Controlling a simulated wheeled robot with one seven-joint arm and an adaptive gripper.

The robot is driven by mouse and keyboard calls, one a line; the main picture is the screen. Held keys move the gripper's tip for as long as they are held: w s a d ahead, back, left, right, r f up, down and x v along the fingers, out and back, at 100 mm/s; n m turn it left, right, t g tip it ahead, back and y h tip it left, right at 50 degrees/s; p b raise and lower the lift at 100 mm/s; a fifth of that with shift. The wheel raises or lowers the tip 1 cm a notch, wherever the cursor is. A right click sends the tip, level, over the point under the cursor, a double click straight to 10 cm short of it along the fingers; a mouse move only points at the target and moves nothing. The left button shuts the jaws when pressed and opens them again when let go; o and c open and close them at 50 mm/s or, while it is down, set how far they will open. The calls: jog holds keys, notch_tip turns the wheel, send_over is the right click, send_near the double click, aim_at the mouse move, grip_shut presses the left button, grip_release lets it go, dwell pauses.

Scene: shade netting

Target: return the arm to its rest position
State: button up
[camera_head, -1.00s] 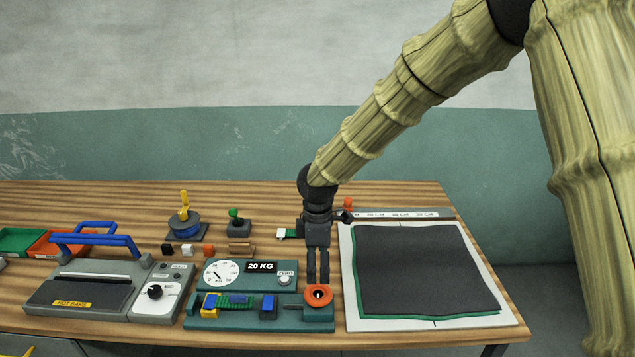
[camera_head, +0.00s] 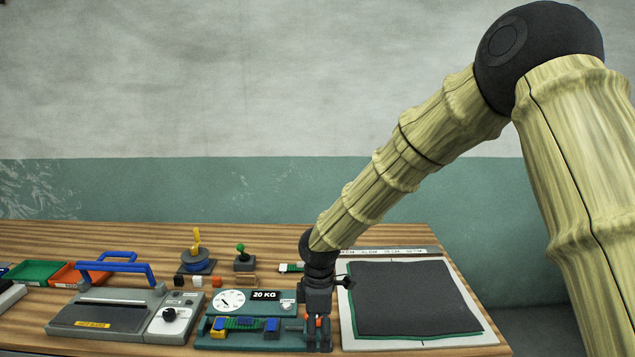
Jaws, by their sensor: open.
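My gripper (camera_head: 319,345) hangs at the lower end of my arm, pointing down, in front of the right end of the green tester with the 20 KG display (camera_head: 263,296). Its fingers are slightly apart, with part of an orange piece (camera_head: 311,327) showing at them. The picture does not show whether they touch it. My arm comes down from the black joint at the upper right.
A sealer with a blue handle (camera_head: 120,267) stands at the left, near green (camera_head: 37,270) and orange trays. A dark net sheet (camera_head: 410,300) lies on a white board at the right. Small blocks and two little stands are behind the tester. The wall behind is clear.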

jog(key=s+d+f+m+y+b, duration=0.1)
jog(key=s+d+f+m, duration=0.15)
jog(key=s+f, duration=0.4)
jog(key=s+d+f+m+g, duration=0.1)
jog(key=s+d+f+m, duration=0.15)
jog(key=f, duration=0.75)
jog(key=s+d+f+m+y+b, duration=0.1)
jog(key=s+f+m, duration=0.2)
jog(key=s+f, duration=0.45)
jog(key=s+d+f+m+h, duration=0.1)
jog(key=s+d+f+m, duration=0.4)
jog(key=s+d, duration=0.3)
jog(key=s+d+f+m+t+h+b, duration=0.1)
jog(key=s+d+f+m, duration=0.4)
jog(key=s, duration=0.8)
jog(key=d+f, duration=0.3)
jog(key=shift+s+d+b, duration=0.15)
jog(key=shift+d+b, duration=0.1)
jog(key=shift+b, duration=0.05)
